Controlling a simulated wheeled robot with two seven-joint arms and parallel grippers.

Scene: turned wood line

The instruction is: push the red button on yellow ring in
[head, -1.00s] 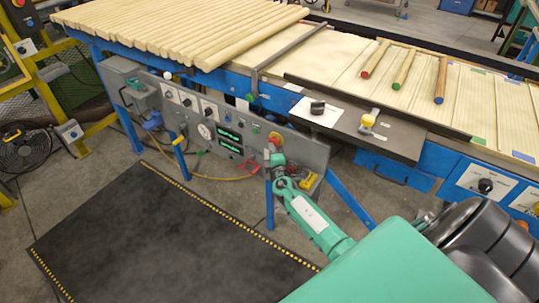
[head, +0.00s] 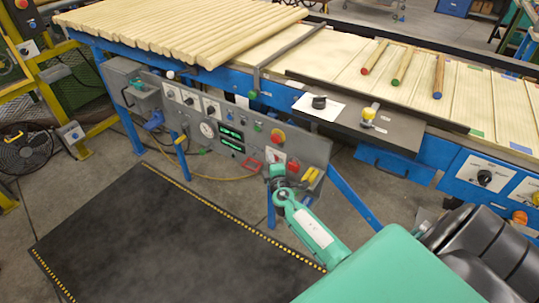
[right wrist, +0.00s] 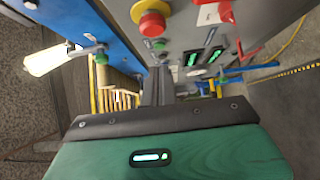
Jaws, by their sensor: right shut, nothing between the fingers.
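The red button on the yellow ring (head: 278,136) is at the right part of the grey control panel. In the right wrist view the red button (right wrist: 152,22) is at the top, its round cap showing in front of the ring. My right gripper (head: 276,171) is just below the button in the head view, apart from it. In the right wrist view its shut fingers (right wrist: 156,84) point toward the panel below the button, with nothing between them. I cannot tell how deep the button sits. My left gripper is not in view.
The grey panel (head: 207,132) also carries knobs, a gauge, green displays and a red guard-like part (head: 250,165). A yellow-handled part (head: 309,175) is close right of my gripper. Blue table legs flank the panel. The black mat (head: 160,235) is clear.

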